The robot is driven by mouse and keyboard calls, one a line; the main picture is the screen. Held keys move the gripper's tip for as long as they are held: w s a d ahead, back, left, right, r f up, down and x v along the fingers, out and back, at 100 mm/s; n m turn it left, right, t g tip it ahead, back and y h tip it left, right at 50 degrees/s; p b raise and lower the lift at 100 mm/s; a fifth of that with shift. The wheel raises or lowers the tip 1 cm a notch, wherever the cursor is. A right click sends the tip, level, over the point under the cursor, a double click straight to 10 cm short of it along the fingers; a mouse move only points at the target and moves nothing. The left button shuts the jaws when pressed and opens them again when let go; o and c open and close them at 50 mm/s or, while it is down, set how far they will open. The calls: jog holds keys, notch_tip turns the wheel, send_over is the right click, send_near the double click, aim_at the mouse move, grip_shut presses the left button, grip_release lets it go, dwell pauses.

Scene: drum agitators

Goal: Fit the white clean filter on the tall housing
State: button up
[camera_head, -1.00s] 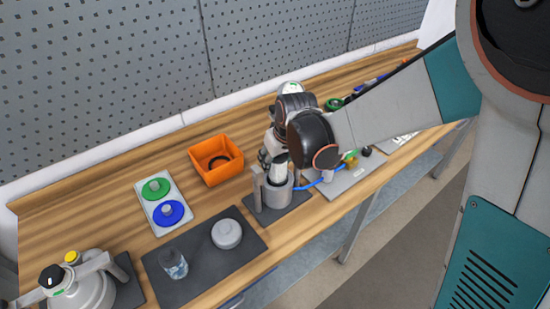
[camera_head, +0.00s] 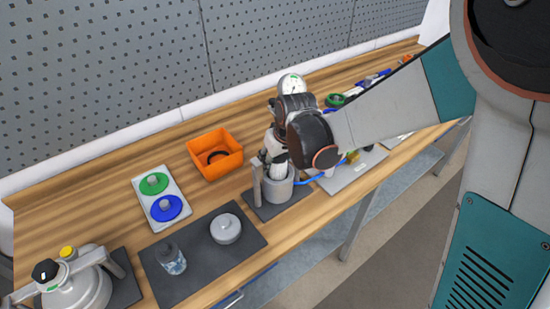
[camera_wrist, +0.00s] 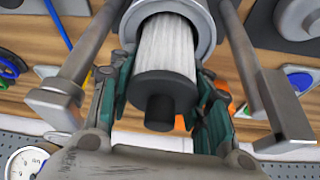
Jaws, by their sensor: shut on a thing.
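The white pleated filter (camera_wrist: 168,48) with a black end cap (camera_wrist: 165,92) fills the middle of the wrist view. My gripper (camera_wrist: 164,80) is shut on it, its teal fingers on either side near the cap. The filter's far end lies within the round grey rim of the tall housing (camera_wrist: 202,32); how deep it sits, or whether it is seated, I cannot tell. In the head view the grey housing (camera_head: 278,191) stands upright on a dark mat, directly below my gripper (camera_head: 277,162). My arm partly hides it, and the filter is mostly hidden there.
Grey upright posts (camera_wrist: 268,100) flank the filter. An orange bin (camera_head: 232,164) holding a dark ring stands left of the housing. A tray (camera_head: 147,196) carries green and blue discs. A jar (camera_head: 172,260) and a grey round lid (camera_head: 226,229) stand on another dark mat. A blue hose (camera_head: 313,180) runs right.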

jog(key=shift+f+b, duration=0.4)
jog(key=shift+f, duration=0.05)
dwell(1.3)
jog(key=o, duration=1.2)
jog(key=shift+r, duration=0.1)
jog(key=v, duration=1.2)
jog(key=shift+s, duration=0.15)
jog(key=shift+d, duration=0.15)
